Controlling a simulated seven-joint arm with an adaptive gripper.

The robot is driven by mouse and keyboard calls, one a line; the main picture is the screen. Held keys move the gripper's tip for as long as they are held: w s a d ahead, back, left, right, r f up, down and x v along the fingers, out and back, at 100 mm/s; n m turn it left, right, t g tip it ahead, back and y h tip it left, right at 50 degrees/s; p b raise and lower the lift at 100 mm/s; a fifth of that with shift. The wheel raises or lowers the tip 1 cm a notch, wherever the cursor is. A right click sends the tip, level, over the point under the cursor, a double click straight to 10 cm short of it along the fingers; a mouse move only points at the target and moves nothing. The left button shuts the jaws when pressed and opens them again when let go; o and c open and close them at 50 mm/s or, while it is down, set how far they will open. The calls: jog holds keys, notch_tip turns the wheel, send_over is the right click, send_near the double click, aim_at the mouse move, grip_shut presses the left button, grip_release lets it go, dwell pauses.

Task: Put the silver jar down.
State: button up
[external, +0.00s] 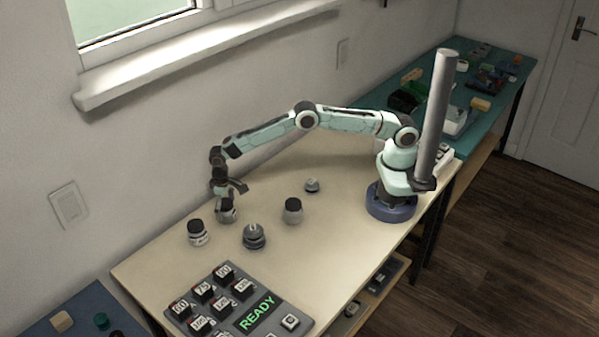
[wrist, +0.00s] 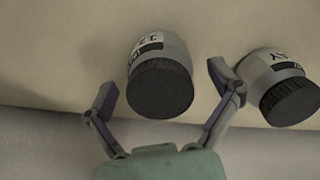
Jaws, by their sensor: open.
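A silver-grey jar (external: 227,214) with a black lid and a white label stands upright on the wooden table under my gripper (external: 230,190). In the wrist view the jar (wrist: 160,60) sits between the two fingers of my gripper (wrist: 163,82), with a visible gap on each side. My gripper is open and holds nothing. The fingers partly hide the jar's lid in the external view.
A white-labelled jar (external: 198,238) stands close at left. A dark grey round object (external: 254,237), another grey jar (external: 293,214) and a small item (external: 312,185) stand to the right. A panel reading READY (external: 257,313) lies in front.

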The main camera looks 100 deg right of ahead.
aim_at(225, 203)
notch_tip(225, 203, up, 11)
jog(key=shift+s+f, duration=0.1)
jog(key=shift+f, duration=0.1)
jog(key=s+r+n, duration=0.3)
jog(key=s+r, duration=1.1)
jog(key=s, duration=0.1)
jog(key=s+f+n, duration=0.2)
jog(key=s, duration=2.3)
jog(key=shift+s+a+f+n+y, duration=0.15)
jog(key=shift+a+n+y, duration=0.25)
jog(key=shift+a, duration=0.05)
jog(key=shift+o, duration=0.4)
